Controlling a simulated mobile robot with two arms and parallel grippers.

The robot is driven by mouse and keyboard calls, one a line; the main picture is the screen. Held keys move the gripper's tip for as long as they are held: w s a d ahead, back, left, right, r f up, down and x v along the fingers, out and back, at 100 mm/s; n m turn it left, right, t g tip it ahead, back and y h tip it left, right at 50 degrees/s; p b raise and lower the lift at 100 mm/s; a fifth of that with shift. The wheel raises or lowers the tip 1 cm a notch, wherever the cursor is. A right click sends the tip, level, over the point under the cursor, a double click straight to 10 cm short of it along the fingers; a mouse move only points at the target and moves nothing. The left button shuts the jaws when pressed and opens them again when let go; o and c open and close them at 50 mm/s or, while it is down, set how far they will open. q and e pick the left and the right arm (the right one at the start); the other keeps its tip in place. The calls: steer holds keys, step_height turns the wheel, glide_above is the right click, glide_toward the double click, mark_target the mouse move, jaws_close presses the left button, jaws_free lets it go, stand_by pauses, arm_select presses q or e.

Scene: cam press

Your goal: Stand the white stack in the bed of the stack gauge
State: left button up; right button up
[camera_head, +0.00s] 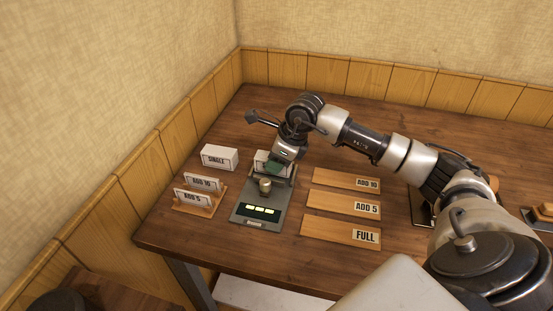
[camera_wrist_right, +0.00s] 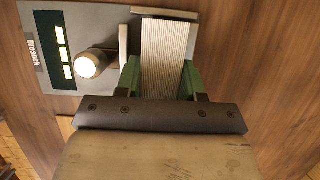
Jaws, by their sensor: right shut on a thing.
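The white stack (camera_wrist_right: 166,55) is a block of thin sheets seen edge-on in the wrist view. My right gripper (camera_wrist_right: 160,80) is shut on it, with a green fingertip on each side. In the head view, the right gripper (camera_head: 274,166) is over the far end of the stack gauge and partly hides the stack (camera_head: 262,158). The grey stack gauge (camera_head: 240,218) has a lit display and a round brass knob. In the wrist view, the stack is beside the gauge's upright wall (camera_wrist_right: 124,45). I cannot tell whether it touches the bed. My left gripper is out of view.
A white block marked SINGLE (camera_head: 219,157) and a wooden rack (camera_head: 205,208) with ADD 10 and ADD 5 cards stand left of the gauge. Wooden trays marked ADD 10 (camera_head: 335,179), ADD 5 (camera_head: 330,202) and FULL (camera_head: 325,228) lie to its right. Further items at far right are partly behind my arm.

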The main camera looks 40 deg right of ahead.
steer(key=shift+s+a+f, duration=0.1)
steer(key=shift+s+f, duration=0.15)
steer(key=shift+f, duration=0.3)
steer(key=o, duration=1)
steer(key=shift+c, duration=0.9)
steer(key=shift+r, duration=0.4)
steer(key=o, duration=0.4)
steer(key=shift+w+r+p, duration=0.25)
steer(key=shift+r+p, duration=0.65)
steer(key=shift+r, duration=0.2)
steer(key=shift+r+p, duration=1.25)
steer(key=shift+r, duration=0.95)
